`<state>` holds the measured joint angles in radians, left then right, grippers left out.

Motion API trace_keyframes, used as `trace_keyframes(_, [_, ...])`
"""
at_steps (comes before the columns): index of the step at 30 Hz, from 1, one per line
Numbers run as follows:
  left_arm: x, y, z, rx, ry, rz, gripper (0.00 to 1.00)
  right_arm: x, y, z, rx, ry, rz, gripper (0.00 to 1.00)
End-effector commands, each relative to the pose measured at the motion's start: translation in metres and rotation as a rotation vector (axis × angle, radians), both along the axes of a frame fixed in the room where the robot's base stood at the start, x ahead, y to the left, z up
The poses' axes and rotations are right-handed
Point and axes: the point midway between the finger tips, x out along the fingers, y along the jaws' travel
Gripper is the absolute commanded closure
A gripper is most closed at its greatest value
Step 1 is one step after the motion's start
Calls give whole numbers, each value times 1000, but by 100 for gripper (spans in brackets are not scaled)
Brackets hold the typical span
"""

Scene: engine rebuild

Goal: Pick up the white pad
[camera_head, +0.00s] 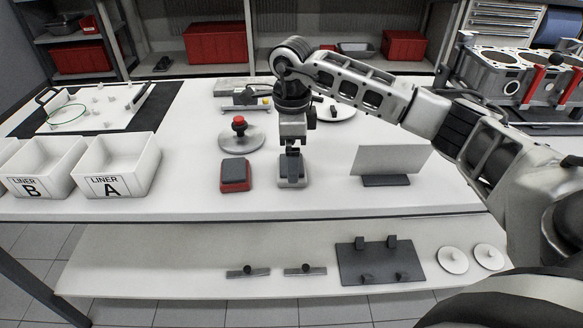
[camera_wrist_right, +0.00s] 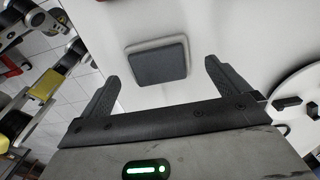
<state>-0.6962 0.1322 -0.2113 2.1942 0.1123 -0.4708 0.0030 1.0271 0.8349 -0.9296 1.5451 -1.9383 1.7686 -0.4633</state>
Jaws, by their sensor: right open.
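The white pad (camera_head: 292,184), with a dark grey top and a light rim, lies on the bench in the head view, right of a red pad (camera_head: 235,176). My right gripper (camera_head: 292,153) points down over the white pad and partly covers it. In the right wrist view the pad (camera_wrist_right: 157,62) lies flat beyond and between the two fingers of my right gripper (camera_wrist_right: 161,75). The fingers are spread and nothing is between their tips. I cannot tell the exact height of the tips above the pad. My left gripper is not in view.
A disc with a red knob (camera_head: 240,138) stands behind the red pad. A tilted white panel on a dark base (camera_head: 387,180) stands to the right. Bins labelled LINER A (camera_head: 118,168) and LINER B (camera_head: 38,168) are at left. The front bench strip is clear.

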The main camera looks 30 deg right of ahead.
Motion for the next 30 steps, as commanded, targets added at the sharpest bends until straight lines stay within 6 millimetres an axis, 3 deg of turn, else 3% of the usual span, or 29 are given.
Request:
trace_keyframes(6, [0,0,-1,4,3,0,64,-1,2,-27,0,0,0,0])
trace_keyframes(14, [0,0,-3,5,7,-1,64,-1,2,-30,-1,-1,1,0])
trace_keyframes(19, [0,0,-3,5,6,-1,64,-1,2,-30,0,-1,0,44])
trace_keyframes(30, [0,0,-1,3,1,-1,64,-1,2,-27,1,-3,0,46])
